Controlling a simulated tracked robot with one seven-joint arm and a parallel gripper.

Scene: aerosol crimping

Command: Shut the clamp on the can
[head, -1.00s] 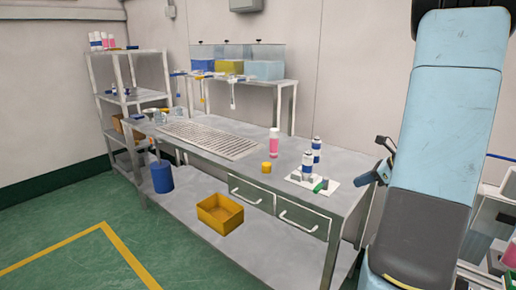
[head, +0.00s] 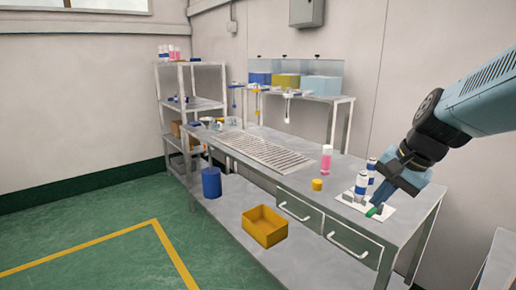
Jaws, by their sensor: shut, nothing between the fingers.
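A green part (head: 374,211), seemingly the clamp's handle, shows on the plate, right of the front can. My gripper (head: 381,198) is shut and empty, pointing down over the plate close above the green part. I cannot tell whether it touches it. The gripper hides part of the clamp, and whether the clamp is open or shut is too small to tell.
A pink bottle (head: 326,158) and a yellow cup (head: 317,184) stand left of the cans on the workbench (head: 290,180). A slatted metal grid (head: 262,151) lies farther left. A yellow bin (head: 264,226) and blue container (head: 211,182) sit on the lower shelf.

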